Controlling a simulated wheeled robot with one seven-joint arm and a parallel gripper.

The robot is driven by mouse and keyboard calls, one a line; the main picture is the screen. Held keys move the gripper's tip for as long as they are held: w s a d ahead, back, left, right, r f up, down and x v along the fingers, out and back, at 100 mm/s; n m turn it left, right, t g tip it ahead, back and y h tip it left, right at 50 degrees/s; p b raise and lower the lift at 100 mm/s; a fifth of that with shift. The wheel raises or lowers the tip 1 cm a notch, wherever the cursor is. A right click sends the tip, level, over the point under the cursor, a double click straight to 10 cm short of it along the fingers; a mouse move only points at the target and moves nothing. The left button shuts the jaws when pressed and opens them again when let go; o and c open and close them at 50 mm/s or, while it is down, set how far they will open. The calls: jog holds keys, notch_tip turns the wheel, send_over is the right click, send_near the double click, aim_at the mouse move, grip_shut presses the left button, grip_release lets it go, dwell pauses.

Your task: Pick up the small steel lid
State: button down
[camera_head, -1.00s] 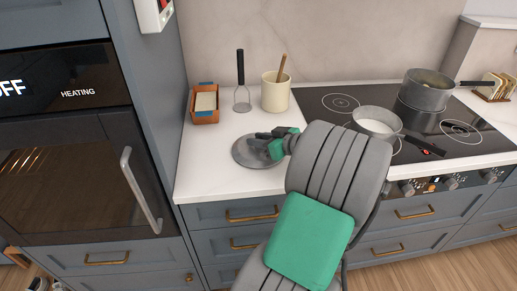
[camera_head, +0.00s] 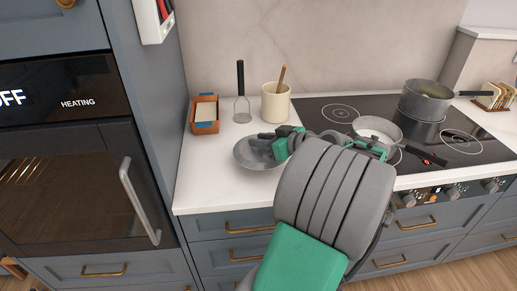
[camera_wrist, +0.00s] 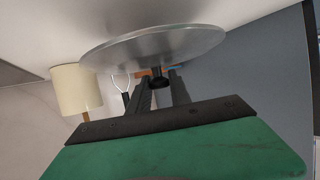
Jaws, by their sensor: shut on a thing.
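The small steel lid (camera_head: 250,158) is a round grey disc over the white counter, left of the hob. In the wrist view the lid (camera_wrist: 150,47) shows its broad face and rim, with a dark knob (camera_wrist: 158,82) at its middle. My gripper (camera_head: 268,140) reaches it from the right. In the wrist view my gripper (camera_wrist: 160,90) has its two dark fingers shut on the knob. The lid looks slightly tilted; I cannot tell for sure how far it is off the counter. Part of it is hidden by my fingers in the head view.
Behind the lid stand an orange-brown box (camera_head: 205,128), a masher (camera_head: 241,95) and a cream crock (camera_head: 275,105) with a wooden handle. On the hob (camera_head: 335,110), right, are a milk-filled pan (camera_head: 378,123) and a pot (camera_head: 427,105). A tall oven cabinet (camera_head: 155,100) bounds the left.

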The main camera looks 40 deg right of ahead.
jog(key=s+r, duration=0.2)
jog(key=s+a+r, duration=0.1)
jog(key=s, duration=0.1)
jog(key=s+r, duration=0.2)
jog(key=s, duration=0.1)
jog(key=shift+a+r, duration=0.25)
jog(key=shift+r, duration=0.1)
jog(key=shift+s+a+r+p, duration=0.25)
jog(key=shift+s+r+p, duration=0.15)
jog(key=shift+s+p, duration=0.7)
jog(key=shift+s+a+r+p, duration=0.35)
jog(key=shift+s+p, duration=0.3)
jog(key=shift+p, duration=0.9)
jog(key=shift+s+a+r+p, duration=0.15)
jog(key=shift+s+r+p, duration=0.3)
jog(key=shift+s+p, duration=0.65)
